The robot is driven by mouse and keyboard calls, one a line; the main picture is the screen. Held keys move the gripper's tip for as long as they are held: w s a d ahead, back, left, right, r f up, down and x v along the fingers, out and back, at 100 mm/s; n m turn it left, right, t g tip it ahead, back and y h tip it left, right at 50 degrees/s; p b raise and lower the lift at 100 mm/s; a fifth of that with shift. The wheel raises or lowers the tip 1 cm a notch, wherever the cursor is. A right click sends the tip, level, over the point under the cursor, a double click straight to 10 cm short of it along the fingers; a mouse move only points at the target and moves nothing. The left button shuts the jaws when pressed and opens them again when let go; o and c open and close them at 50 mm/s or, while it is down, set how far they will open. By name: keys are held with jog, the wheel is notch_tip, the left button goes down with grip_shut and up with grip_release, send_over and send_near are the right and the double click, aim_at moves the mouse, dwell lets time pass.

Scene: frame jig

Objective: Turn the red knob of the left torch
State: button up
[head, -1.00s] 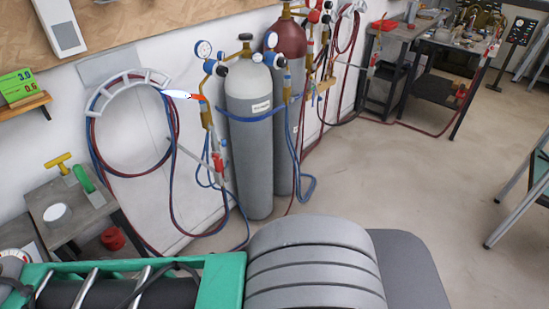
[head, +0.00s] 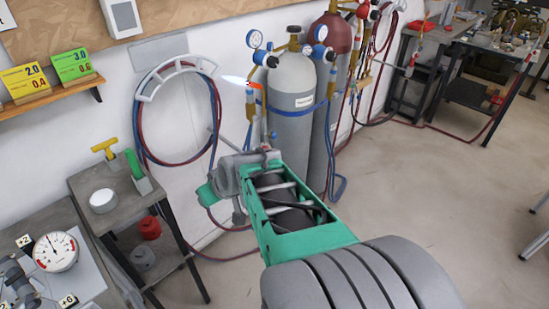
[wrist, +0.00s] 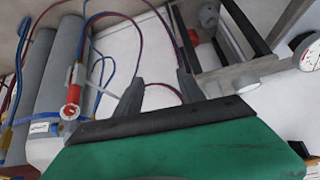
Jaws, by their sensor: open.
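The left torch (head: 256,104) stands upright in front of the left grey cylinder in the head view, with a pale flame at its tip. My arm hides its lower part there.
A grey cylinder (head: 290,130) and a dark red one stand behind the torch. Red and blue hoses hang from a wall rack (head: 150,85) to the left. A small table (head: 75,185) with a white cup (head: 103,200) stands at left. Open floor (head: 440,200) lies to the right.

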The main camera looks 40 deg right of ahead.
jog(key=d+m+t+h+b, duration=0.3)
jog(key=d+m+t+h, duration=0.15)
jog(key=d, duration=1.75)
jog(key=x, duration=0.7)
jog(key=shift+n+h+p, duration=0.35)
jog(key=shift+p, duration=0.1)
jog(key=shift+d+t, duration=0.1)
jog(key=shift+t, duration=0.15)
jog(key=shift+c, duration=0.3)
grip_shut()
